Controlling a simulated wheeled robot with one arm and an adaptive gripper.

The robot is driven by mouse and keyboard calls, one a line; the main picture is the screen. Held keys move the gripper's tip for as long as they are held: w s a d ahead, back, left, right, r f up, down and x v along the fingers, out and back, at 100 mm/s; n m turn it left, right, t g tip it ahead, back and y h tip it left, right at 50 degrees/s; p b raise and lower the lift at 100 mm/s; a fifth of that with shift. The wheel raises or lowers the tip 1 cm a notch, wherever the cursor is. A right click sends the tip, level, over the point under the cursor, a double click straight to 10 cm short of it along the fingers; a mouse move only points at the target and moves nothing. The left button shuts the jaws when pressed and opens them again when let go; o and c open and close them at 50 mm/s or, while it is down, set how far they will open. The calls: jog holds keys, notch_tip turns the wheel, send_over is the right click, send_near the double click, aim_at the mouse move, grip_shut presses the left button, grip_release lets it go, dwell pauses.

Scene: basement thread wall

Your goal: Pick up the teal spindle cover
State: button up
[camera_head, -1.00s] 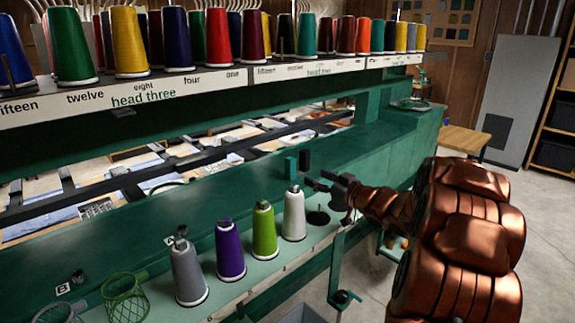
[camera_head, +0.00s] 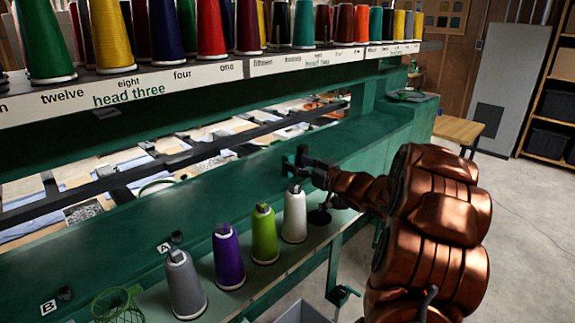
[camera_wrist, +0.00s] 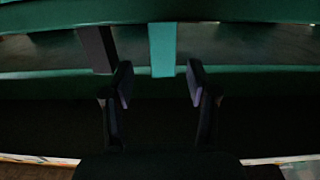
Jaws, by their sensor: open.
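The teal spindle cover (camera_head: 287,164) is a small block on the green machine beam, partly hidden by my gripper in the head view. In the wrist view the teal cover (camera_wrist: 162,48) stands upright ahead, in line with the gap between my fingers. My gripper (camera_head: 304,163) is close to it in the head view. My gripper also shows in the wrist view (camera_wrist: 159,85), with its two dark fingers apart and nothing between them. A dark block (camera_wrist: 97,49) stands left of the teal cover in the wrist view.
White (camera_head: 294,214), green (camera_head: 264,235), purple (camera_head: 228,257) and grey (camera_head: 185,285) thread cones stand on the lower shelf. A green mesh basket (camera_head: 118,306) is at the lower left. A rack of thread cones (camera_head: 250,69) runs above the beam.

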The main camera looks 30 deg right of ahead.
aim_at(291, 162)
jog(key=shift+p+x, duration=0.4)
jog(key=shift+x, duration=1.9)
jog(key=shift+a, duration=0.1)
jog(key=c, duration=0.9)
